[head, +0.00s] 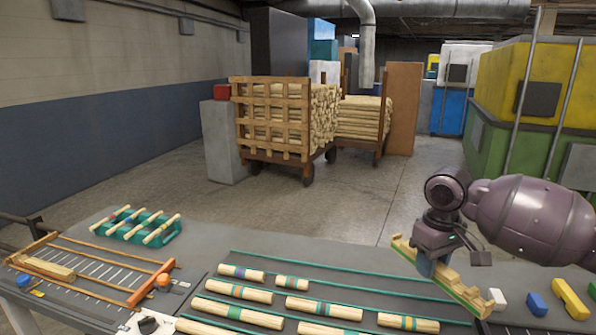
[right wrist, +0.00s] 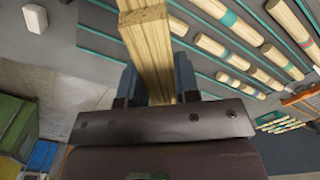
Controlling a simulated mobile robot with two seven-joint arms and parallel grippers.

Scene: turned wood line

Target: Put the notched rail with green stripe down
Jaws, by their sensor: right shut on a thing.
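The notched rail (head: 467,293) is a long pale wooden piece with stepped notches and a thin green line along its lower edge. It slants down to the right in the head view, above the right part of the table. My right gripper (head: 430,263) is shut on it near its left half. In the right wrist view the rail (right wrist: 150,50) runs up between the fingers of the gripper (right wrist: 157,85). The fingers hide part of the rail. I cannot tell from the wrist view how high it is held. My left gripper is not in view.
Several banded dowels (head: 238,291) lie between green strips (head: 335,265) on the dark table. A green rack (head: 165,238) with dowels and an orange-framed board (head: 100,268) are at left. White (head: 497,299), blue (head: 537,304) and yellow (head: 569,299) blocks lie close right of the rail.

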